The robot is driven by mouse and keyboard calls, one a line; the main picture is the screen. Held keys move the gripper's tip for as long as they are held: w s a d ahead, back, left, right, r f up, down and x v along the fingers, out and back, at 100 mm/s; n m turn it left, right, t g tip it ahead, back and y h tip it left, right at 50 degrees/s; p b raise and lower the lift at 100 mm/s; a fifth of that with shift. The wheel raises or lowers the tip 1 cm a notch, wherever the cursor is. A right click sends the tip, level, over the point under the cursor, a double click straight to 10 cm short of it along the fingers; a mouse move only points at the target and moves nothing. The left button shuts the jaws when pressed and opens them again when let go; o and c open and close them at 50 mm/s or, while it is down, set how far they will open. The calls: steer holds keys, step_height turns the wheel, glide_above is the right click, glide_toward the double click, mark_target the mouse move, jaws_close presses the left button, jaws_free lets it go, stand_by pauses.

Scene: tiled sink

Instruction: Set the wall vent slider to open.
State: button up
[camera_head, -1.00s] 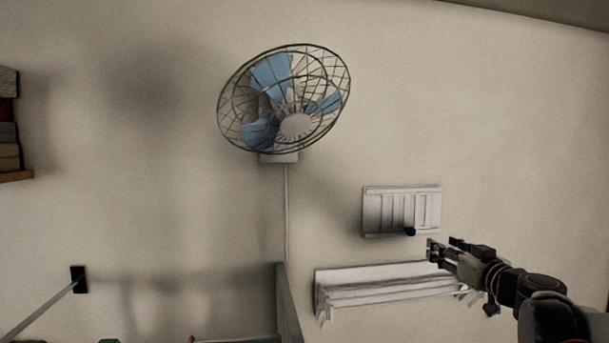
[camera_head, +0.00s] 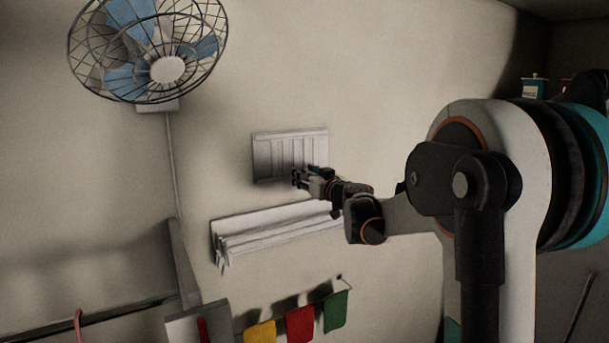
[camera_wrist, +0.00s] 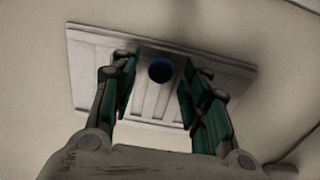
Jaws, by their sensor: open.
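The wall vent (camera_head: 285,155) is a pale slatted plate on the wall, right of centre-left in the head view. It also fills the upper part of the wrist view (camera_wrist: 85,70). Its slider knob, a small round dark blue knob (camera_wrist: 160,69), shows near one edge of the plate in the wrist view. My gripper (camera_head: 299,178) is at the vent's lower right in the head view and hides the knob there. In the wrist view my gripper (camera_wrist: 157,88) is open, with one green-padded finger on each side of the knob and visible gaps between.
A white folded rack (camera_head: 270,232) is on the wall just below the vent and my gripper. A caged fan (camera_head: 168,70) is at upper left. Yellow, red and green cloths (camera_head: 300,324) hang below. Bare wall lies above the vent.

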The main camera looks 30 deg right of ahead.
jaws_close()
steer(key=shift+a+b, duration=0.35)
steer(key=shift+a, duration=0.7)
steer(key=shift+c, duration=0.8)
jaws_free()
steer(key=shift+o, duration=0.8)
steer(key=shift+a, duration=0.25)
steer(key=shift+d, duration=0.1)
steer(key=shift+s+d, duration=0.1)
